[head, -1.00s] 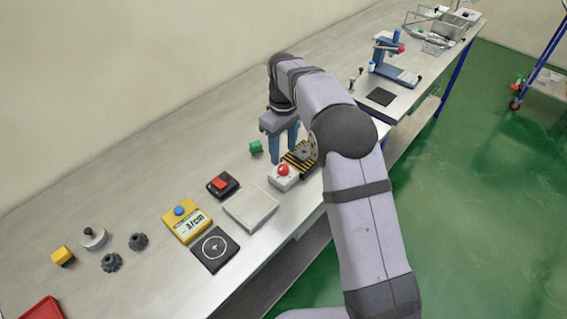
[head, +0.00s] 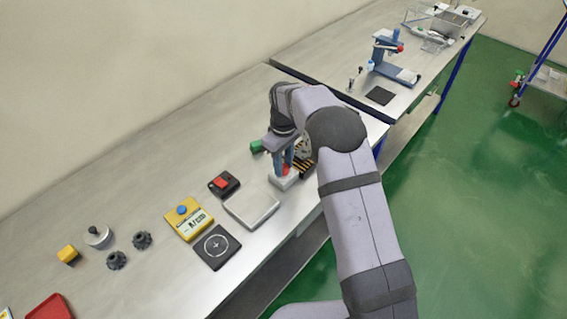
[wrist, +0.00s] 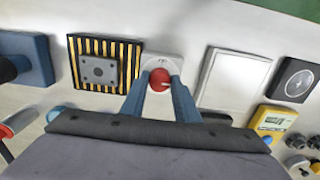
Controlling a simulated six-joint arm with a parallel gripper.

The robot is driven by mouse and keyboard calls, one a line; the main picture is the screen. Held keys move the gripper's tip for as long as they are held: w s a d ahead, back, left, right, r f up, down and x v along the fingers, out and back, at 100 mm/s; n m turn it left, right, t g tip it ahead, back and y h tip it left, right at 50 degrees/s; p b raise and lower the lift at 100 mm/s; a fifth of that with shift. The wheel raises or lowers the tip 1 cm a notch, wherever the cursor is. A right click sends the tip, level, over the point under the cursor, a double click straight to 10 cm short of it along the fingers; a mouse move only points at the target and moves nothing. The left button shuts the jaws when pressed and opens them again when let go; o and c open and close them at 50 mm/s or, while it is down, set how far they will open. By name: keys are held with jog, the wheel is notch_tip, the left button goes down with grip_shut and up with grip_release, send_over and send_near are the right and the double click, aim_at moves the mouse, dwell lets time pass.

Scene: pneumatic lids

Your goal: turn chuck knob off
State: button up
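The chuck knob, a round red knob (wrist: 160,80) with a small pale mark, sits on a small white box (head: 282,183) on the bench. In the head view my gripper (head: 285,170) points down over this box. In the wrist view its two blue fingers (wrist: 160,88) lie on either side of the knob and appear to touch it, so it looks shut on the knob. The fingers partly hide the knob in the head view. A black-and-yellow striped plate with a grey chuck (wrist: 99,70) stands next to the box.
A pale square plate (head: 251,208) lies beside the box. A black box with a red switch (head: 224,184), a yellow meter (head: 189,219) and a black pad (head: 215,247) are farther left.

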jog(key=c, duration=0.5)
jog(key=shift+o, duration=0.3)
jog(key=shift+n, duration=0.3)
jog(key=n, duration=0.3)
jog(key=n+b, duration=0.1)
jog(key=n, duration=0.8)
jog(key=shift+w+r+n, duration=0.1)
jog(key=shift+n, duration=0.2)
jog(key=n, duration=0.4)
jog(key=shift+n, duration=0.3)
jog(key=o, duration=1.1)
jog(key=shift+c, duration=0.2)
